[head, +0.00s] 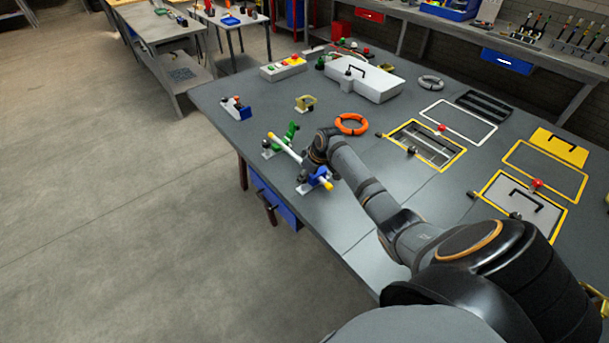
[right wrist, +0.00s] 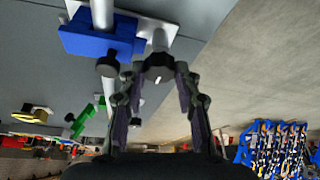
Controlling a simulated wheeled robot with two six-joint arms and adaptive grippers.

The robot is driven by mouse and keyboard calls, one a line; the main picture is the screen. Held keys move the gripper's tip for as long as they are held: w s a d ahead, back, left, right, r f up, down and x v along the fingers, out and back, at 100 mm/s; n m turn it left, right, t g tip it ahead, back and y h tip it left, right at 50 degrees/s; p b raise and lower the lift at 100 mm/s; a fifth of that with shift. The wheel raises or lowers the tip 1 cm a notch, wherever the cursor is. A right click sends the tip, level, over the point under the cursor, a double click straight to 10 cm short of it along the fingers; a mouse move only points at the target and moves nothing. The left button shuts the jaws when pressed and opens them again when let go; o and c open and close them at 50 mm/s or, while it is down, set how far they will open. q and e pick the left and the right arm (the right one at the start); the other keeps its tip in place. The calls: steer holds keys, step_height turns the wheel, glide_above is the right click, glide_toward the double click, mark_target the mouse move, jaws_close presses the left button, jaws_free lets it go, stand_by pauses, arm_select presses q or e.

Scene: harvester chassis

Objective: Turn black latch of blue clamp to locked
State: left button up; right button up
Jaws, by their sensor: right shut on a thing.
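The blue clamp (head: 316,178) stands at the table's near left edge, around the yellow-tipped end of a white bar (head: 285,149). In the right wrist view the blue clamp (right wrist: 88,36) is at upper left, with a dark round knob (right wrist: 108,66) beside it. The black latch (right wrist: 158,66) on a pale post lies between the fingertips of my right gripper (right wrist: 157,74), which is shut on it. In the head view my arm partly hides this gripper and the latch, so the latch's angle is unclear. My left gripper is not in view.
A green clamp (head: 292,133) stands at the bar's other end. An orange ring (head: 351,124) lies close beyond my right wrist. A yellow-framed opening (head: 425,145) is to the right. Bare tabletop lies toward the front edge, with open floor at left.

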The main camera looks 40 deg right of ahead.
steer(key=shift+a+r+m+h+p, duration=0.1)
steer(key=shift+r+m+h+p, duration=0.15)
steer(key=shift+m+p, duration=0.5)
steer(key=m+h+p, duration=0.1)
steer(key=m+p, duration=0.2)
steer(key=p, duration=0.1)
steer(key=shift+a, duration=0.1)
steer(key=m+h+p, duration=0.1)
steer(key=m, duration=0.1)
steer(key=shift+a+m+p, duration=0.1)
steer(key=shift+m+p, duration=0.25)
steer(key=shift+p, duration=0.05)
steer(key=shift+w+f+m+h+p, duration=0.1)
steer(key=shift+m+h+p, duration=0.35)
steer(key=shift+m, duration=0.45)
steer(key=shift+m+h, duration=0.4)
steer(key=shift+m, duration=0.6)
steer(key=shift+w+f+m+g+h, duration=0.1)
steer(key=shift+m+g+h, duration=0.25)
steer(key=shift+m, duration=0.45)
steer(key=m+g+b, duration=0.1)
steer(key=m, duration=0.1)
steer(key=shift+a+f+m+h, duration=0.1)
steer(key=shift+m+h, duration=0.15)
steer(key=shift+m, duration=0.05)
steer(key=shift+m+g+b, duration=0.45)
steer(key=shift+m+b, duration=0.2)
steer(key=shift+m, duration=0.75)
steer(key=shift+h, duration=0.3)
